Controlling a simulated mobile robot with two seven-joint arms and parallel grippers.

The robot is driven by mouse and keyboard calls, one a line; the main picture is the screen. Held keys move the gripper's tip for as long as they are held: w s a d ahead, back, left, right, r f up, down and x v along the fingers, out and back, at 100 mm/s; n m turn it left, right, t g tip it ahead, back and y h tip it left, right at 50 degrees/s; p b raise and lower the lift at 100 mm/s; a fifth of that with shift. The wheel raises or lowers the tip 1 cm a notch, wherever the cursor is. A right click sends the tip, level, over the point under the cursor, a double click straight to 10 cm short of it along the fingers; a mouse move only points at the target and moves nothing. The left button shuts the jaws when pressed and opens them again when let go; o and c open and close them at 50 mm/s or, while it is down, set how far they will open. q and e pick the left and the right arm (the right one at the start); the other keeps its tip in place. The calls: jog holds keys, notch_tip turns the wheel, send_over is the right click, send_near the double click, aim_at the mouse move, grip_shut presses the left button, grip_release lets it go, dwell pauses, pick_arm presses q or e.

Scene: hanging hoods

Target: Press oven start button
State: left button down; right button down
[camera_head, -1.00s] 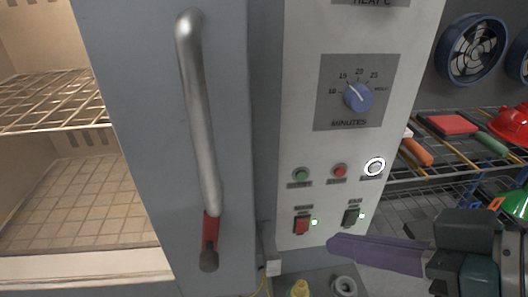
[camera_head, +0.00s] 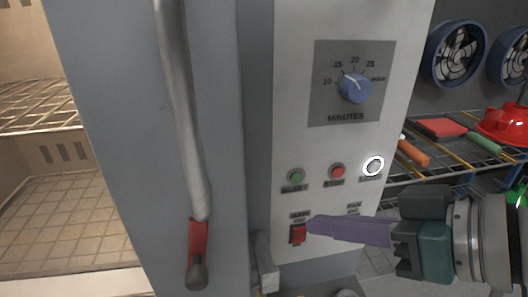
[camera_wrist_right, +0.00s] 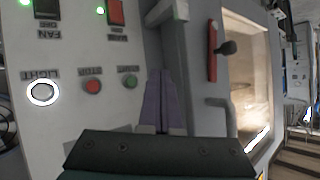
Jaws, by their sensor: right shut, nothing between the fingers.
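The green start button (camera_head: 296,177) is on the oven's grey control panel, left of the red stop button (camera_head: 337,172). In the right wrist view the green button (camera_wrist_right: 130,82) is just left of the purple fingers. My right gripper (camera_head: 314,226) is shut and empty. In the head view its fingertips appear below the green button, by the red switch (camera_head: 298,235). Contact with the panel cannot be made out. The fingers and hand hide the neighbouring fan switch in the head view. My left gripper is in neither view.
A ringed white light button (camera_head: 373,166) is right of the stop button. The blue minutes dial (camera_head: 355,87) is above. The oven door with its long metal handle (camera_head: 182,120) stands left of the panel, beside the open chamber. A wire shelf (camera_head: 450,160) with tools is at right.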

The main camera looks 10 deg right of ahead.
aim_at(297, 178)
jog(key=shift+w+a+b, duration=0.1)
jog(key=shift+w+b, duration=0.85)
jog(key=shift+w, duration=2.05)
jog(key=shift+w, duration=0.1)
jog(key=shift+w, duration=0.3)
